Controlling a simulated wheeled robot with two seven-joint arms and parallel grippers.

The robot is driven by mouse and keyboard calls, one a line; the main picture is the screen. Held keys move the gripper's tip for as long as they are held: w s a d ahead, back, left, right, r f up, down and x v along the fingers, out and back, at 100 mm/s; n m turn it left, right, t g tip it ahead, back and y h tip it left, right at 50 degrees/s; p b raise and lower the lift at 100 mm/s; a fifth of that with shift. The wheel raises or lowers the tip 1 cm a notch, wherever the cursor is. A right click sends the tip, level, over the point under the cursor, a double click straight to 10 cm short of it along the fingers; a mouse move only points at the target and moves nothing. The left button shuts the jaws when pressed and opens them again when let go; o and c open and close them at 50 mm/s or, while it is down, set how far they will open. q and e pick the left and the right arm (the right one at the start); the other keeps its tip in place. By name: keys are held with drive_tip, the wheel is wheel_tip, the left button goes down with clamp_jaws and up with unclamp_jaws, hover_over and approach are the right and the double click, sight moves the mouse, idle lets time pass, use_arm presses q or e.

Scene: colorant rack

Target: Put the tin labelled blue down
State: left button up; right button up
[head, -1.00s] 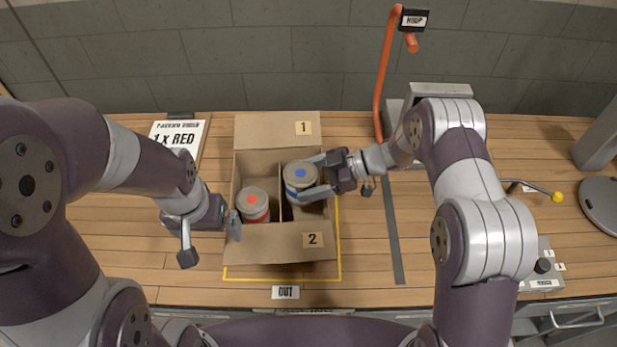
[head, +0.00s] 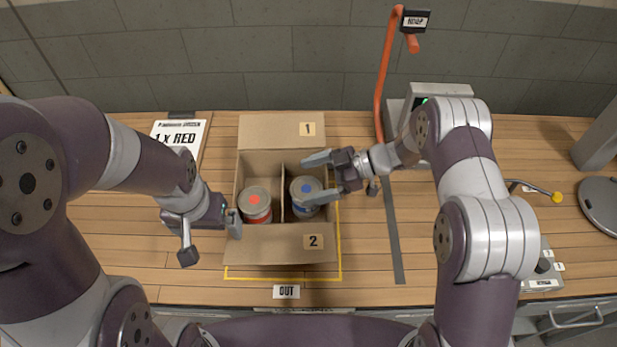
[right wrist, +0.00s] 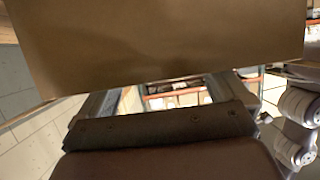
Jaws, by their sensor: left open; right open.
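The blue-marked tin (head: 306,194) stands upright in the right compartment of the open cardboard box (head: 280,243) in the head view. The red-marked tin (head: 255,203) stands in the left compartment. My right gripper (head: 318,175) is open and empty, above and at the right edge of the box, apart from the blue tin. In the right wrist view its fingers (right wrist: 160,100) stand apart below a brown cardboard surface; no tin shows there. My left gripper (head: 235,222) is open at the box's left wall, beside the red tin.
The box flaps are marked 1 (head: 307,129) and 2 (head: 313,241). A divider (head: 284,195) separates the compartments. A yellow outline (head: 341,255) surrounds the box. An order card (head: 180,135) reading 1 x RED lies behind left. An orange hooked post (head: 384,75) stands behind right.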

drive_tip(key=s+p+v, duration=0.1)
drive_tip(key=p+v, duration=0.2)
drive_tip(key=v, duration=0.7)
drive_tip(key=w+d+r+m+t+h, duration=0.2)
drive_tip(key=w+r+m+t+h, duration=0.35)
drive_tip(key=w+r+t, duration=0.45)
drive_tip(key=d+m+h, duration=0.4)
drive_tip(key=m, duration=0.1)
drive_tip(key=s+d+f+m+g+h, duration=0.1)
drive_tip(key=s+m+g+h, duration=0.3)
drive_tip(key=s, duration=2.3)
drive_tip(key=m+g, duration=0.3)
drive_tip(key=m, duration=0.1)
drive_tip(key=shift+d+g, duration=0.3)
drive_tip(key=shift+d, duration=0.1)
drive_tip(key=shift+s+f, duration=0.15)
